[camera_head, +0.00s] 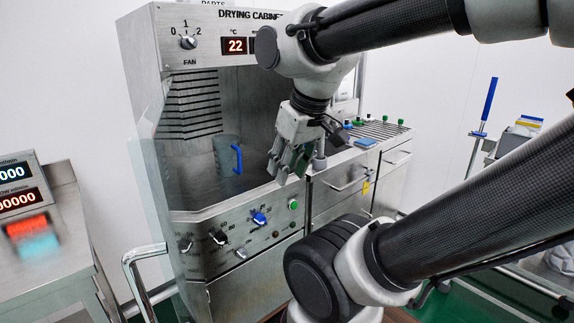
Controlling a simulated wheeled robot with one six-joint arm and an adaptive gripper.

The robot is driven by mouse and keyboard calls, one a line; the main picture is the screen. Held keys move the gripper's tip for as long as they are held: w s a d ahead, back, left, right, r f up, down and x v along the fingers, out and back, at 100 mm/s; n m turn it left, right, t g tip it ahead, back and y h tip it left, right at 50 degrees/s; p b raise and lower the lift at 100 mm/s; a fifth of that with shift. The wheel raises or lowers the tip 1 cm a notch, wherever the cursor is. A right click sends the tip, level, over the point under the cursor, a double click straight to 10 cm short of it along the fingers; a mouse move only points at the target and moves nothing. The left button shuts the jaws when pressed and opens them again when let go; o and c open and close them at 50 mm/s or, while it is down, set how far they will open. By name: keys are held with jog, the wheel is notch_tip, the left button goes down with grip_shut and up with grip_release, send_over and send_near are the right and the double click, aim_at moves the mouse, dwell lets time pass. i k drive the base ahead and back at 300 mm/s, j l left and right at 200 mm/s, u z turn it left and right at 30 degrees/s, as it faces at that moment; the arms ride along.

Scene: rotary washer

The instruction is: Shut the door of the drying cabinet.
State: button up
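The drying cabinet (158,62) is a steel unit with its name on the top panel and a red 22 display. Its front is open, and the inside shows dark slats and a jug with a blue handle (237,159). A clear door panel (150,165) seems to stand swung out at the cabinet's left side, seen at a steep angle. A steel bar handle (134,275) shows low at the left; I cannot tell for sure that it belongs to this panel. My gripper (290,176) points down in front of the cabinet's right side, apart from the door. Its fingers look open and empty.
A control panel with knobs (259,219) runs below the opening. A steel counter (380,131) with small bottles stands to the right. A steel bench (72,250) with red displays stands at the left, close to the bar handle. A blue-handled tool (487,100) stands far right.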

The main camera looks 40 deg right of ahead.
aim_at(169, 141)
jog(key=i+j, duration=0.3)
jog(key=k+j, duration=0.15)
jog(key=k, duration=0.4)
jog(key=k+j, duration=0.15)
jog(key=k, duration=0.4)
jog(key=k+j, duration=0.15)
jog(key=k, duration=0.4)
jog(key=i, duration=0.45)
jog(key=u, duration=0.05)
